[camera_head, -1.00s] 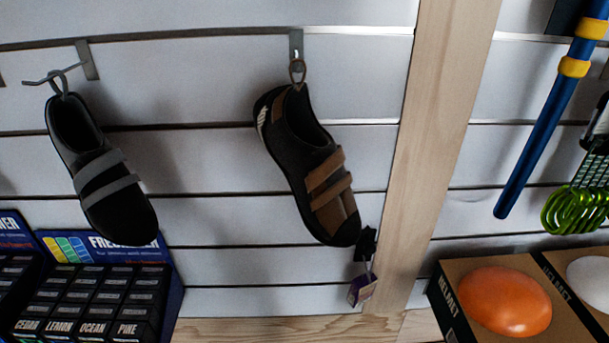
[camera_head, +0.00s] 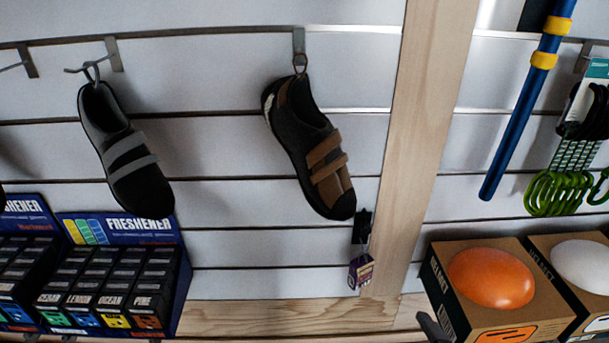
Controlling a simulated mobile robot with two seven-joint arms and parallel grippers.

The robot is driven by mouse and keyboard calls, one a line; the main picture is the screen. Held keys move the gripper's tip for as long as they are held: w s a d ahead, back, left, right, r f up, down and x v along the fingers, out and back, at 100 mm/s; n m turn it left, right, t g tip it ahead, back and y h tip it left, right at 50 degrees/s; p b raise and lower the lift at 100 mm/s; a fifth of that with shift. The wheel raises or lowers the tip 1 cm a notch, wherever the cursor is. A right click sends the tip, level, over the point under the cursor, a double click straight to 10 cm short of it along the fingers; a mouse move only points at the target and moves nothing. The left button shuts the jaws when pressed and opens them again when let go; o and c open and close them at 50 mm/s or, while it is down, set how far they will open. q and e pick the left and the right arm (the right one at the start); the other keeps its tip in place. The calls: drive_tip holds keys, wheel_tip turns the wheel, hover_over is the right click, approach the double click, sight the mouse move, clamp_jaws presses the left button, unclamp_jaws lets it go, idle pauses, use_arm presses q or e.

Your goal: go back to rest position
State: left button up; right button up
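Neither of my grippers can be made out in the head view. A grey and black climbing shoe (camera_head: 122,150) hangs by its loop from a metal hook on the left of the slatted wall (camera_head: 225,150). A brown and black climbing shoe (camera_head: 308,150) hangs from another hook near the middle. Both shoes hang tilted, toes down and to the right.
Freshener boxes (camera_head: 110,285) stand at lower left. A helmet box (camera_head: 500,290) with an orange helmet (camera_head: 490,278) and another with a white helmet (camera_head: 582,268) stand at lower right. A wooden post (camera_head: 420,140), blue pole (camera_head: 525,115) and green carabiners (camera_head: 558,193) are on the right. A small dark shape (camera_head: 432,326) at the bottom is unclear.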

drive_tip(key=s+a+r+m+g+y, duration=0.25)
drive_tip(key=s+a+m+g, duration=0.35)
drive_tip(key=m, duration=0.5)
use_arm(q)
drive_tip(key=s+a+r+p, duration=0.1)
drive_tip(key=a+r+p, duration=0.1)
drive_tip(key=r+p, duration=0.5)
drive_tip(key=s+a+r+y+p, duration=0.1)
drive_tip(key=r+p, duration=0.5)
drive_tip(key=p, duration=0.8)
drive_tip(key=shift+s+a+r+y, duration=0.3)
drive_tip(key=shift+a+r, duration=0.05)
drive_tip(key=shift+a, duration=0.35)
use_arm(e)
drive_tip(key=d+r+t+h, duration=0.1)
drive_tip(key=r, duration=0.6)
drive_tip(key=s+d+r+m+t+h, duration=0.1)
drive_tip(key=d+r, duration=0.1)
drive_tip(key=r, duration=0.5)
drive_tip(key=shift+s+d+r, duration=0.2)
drive_tip(key=shift+d, duration=0.05)
drive_tip(key=shift+f, duration=0.1)
use_arm(q)
drive_tip(key=shift+c, duration=0.3)
use_arm(e)
drive_tip(key=shift+c, duration=0.2)
